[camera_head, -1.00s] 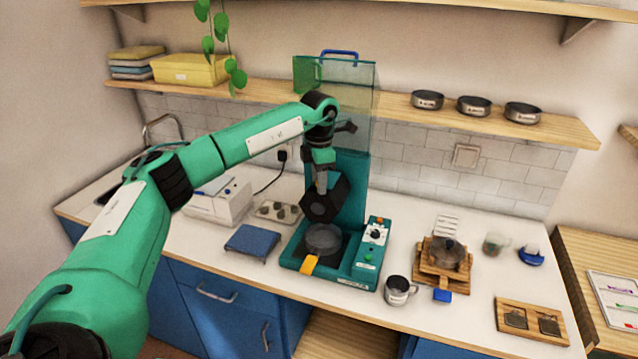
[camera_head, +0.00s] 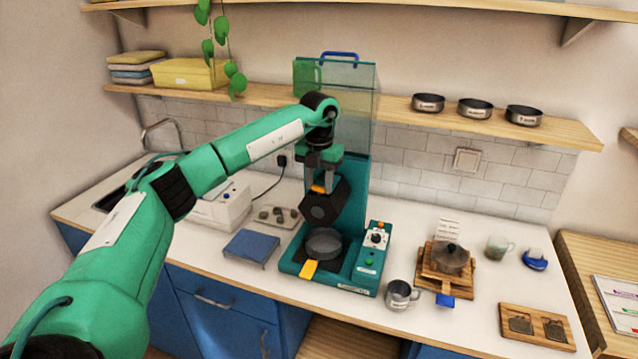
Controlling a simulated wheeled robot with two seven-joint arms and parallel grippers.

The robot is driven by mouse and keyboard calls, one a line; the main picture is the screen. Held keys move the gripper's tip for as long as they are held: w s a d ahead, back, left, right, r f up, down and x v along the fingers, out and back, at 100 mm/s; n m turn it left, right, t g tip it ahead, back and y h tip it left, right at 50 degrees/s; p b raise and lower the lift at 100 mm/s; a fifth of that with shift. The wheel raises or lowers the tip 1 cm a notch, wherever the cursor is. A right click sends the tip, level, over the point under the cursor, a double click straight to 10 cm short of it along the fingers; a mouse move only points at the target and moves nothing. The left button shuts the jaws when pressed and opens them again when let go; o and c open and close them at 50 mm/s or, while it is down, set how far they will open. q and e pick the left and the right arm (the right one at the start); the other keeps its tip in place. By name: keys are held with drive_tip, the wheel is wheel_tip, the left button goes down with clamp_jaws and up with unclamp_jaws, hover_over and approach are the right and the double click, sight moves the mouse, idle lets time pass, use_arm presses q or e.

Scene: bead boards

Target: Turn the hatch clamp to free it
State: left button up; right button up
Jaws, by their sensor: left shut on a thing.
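My left gripper (camera_head: 319,188) points down at the teal machine (camera_head: 330,285), over the dark angular block (camera_head: 326,206) at its front. It is shut on a small orange piece at the top of this block, which looks like the hatch clamp (camera_head: 319,187). The fingers hide part of it, so its exact angle is hard to tell. A round metal pan (camera_head: 324,243) sits below the block on the machine's base. A yellow-orange tab (camera_head: 309,269) sticks out at the base's front. My right gripper is not in view.
A clear green-tinted cover (camera_head: 345,95) with a blue handle rises behind my wrist. A control box (camera_head: 372,252) with a knob stands right of the pan. A metal mug (camera_head: 401,295), a wooden stand (camera_head: 446,278) and a blue platform (camera_head: 252,247) are nearby.

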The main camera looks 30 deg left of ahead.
use_arm(q)
drive_tip(key=shift+r+n, duration=0.2)
drive_tip(key=shift+n, duration=0.4)
drive_tip(key=o, duration=0.8)
drive_tip(key=shift+o, duration=1)
drive_tip(key=shift+f, duration=0.1)
drive_tip(key=shift+r+b, duration=0.4)
drive_tip(key=shift+r, duration=0.15)
wheel_tip(320, 180, up, 13)
drive_tip(key=b, duration=0.2)
drive_tip(key=shift+f, duration=0.2)
